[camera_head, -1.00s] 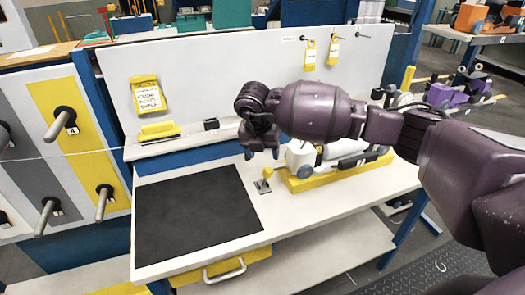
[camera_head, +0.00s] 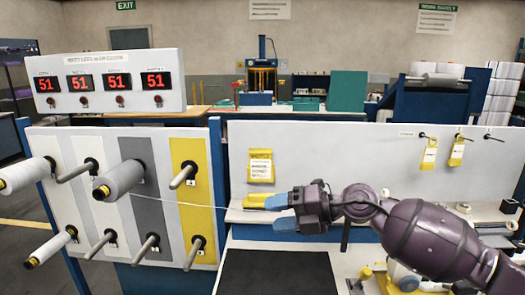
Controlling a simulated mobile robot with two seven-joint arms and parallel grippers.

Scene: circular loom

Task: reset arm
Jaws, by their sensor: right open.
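My right gripper (camera_head: 272,213) is in the middle of the head view, on an arm that comes in from the lower right. Its two blue fingertips point left and stand apart, with nothing seen between them. It is in front of the workbench's back panel (camera_head: 350,160), above the black mat (camera_head: 278,275). A thin thread runs right from the grey spool (camera_head: 119,180) on the peg board towards the gripper; I cannot tell whether they touch. My left gripper is not in view.
The peg board (camera_head: 60,145) at left carries white spools (camera_head: 22,176) and several bare pegs (camera_head: 182,177). A counter box (camera_head: 108,80) above reads 51 on each display. A yellow tag (camera_head: 260,166) and hanging yellow tags (camera_head: 429,155) are on the back panel. The mat's visible part is clear.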

